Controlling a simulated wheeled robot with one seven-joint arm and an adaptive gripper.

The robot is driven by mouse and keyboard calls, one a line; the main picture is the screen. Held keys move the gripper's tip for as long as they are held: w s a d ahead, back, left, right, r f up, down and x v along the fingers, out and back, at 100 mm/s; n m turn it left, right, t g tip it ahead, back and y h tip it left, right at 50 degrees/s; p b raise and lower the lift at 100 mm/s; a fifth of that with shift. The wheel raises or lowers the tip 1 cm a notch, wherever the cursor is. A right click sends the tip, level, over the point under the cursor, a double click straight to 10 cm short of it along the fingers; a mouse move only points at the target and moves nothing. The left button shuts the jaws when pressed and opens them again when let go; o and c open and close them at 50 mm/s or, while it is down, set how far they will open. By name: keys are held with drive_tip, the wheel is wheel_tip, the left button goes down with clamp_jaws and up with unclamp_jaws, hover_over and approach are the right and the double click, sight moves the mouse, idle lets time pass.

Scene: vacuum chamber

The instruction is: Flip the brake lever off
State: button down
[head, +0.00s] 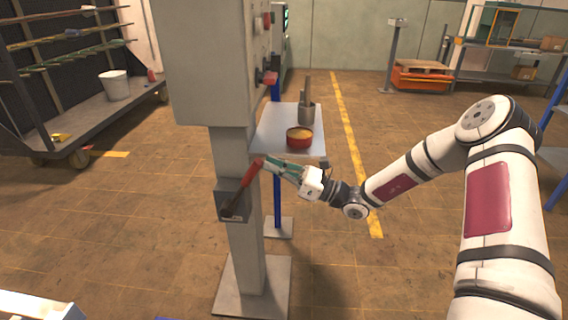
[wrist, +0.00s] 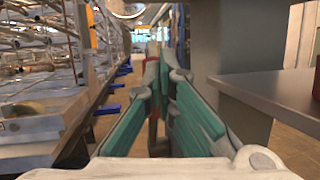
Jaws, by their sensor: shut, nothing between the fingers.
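The brake lever (head: 249,184) has a red handle and sits in a grey bracket (head: 232,201) on the side of the grey pedestal post. Its handle slants up and to the right. My gripper (head: 267,164) is shut and empty, with its fingertips at the upper end of the red handle. I cannot tell whether they touch it. In the wrist view the green-padded fingers of my gripper (wrist: 163,72) point forward. A red strip, probably the lever (wrist: 152,75), shows behind and between them, mostly hidden.
A grey control cabinet (head: 205,65) with knobs stands above the post. A small shelf (head: 270,143) beside it holds a red tin (head: 299,138) and a grey cup of tools (head: 306,112), close to my gripper. A wheeled rack stands at left.

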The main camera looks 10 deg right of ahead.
drive_tip(key=w+a+r+g+h+p, duration=0.1)
drive_tip(key=a+r+h+p, duration=0.1)
drive_tip(key=a+p, duration=0.2)
drive_tip(key=w+a+r+n+g+h+p, duration=0.1)
drive_tip(key=w+a+r+h+p, duration=0.1)
drive_tip(key=a, duration=0.5)
drive_tip(key=shift+w+r+g+p, duration=0.3)
drive_tip(key=shift+r+p, duration=0.35)
drive_tip(key=shift+p, duration=0.25)
drive_tip(key=shift+a+r, duration=0.1)
drive_tip(key=shift+a, duration=0.05)
drive_tip(key=p+v, duration=0.1)
drive_tip(key=v, duration=1.3)
drive_tip(key=shift+d+r, duration=0.3)
drive_tip(key=shift+r, duration=0.1)
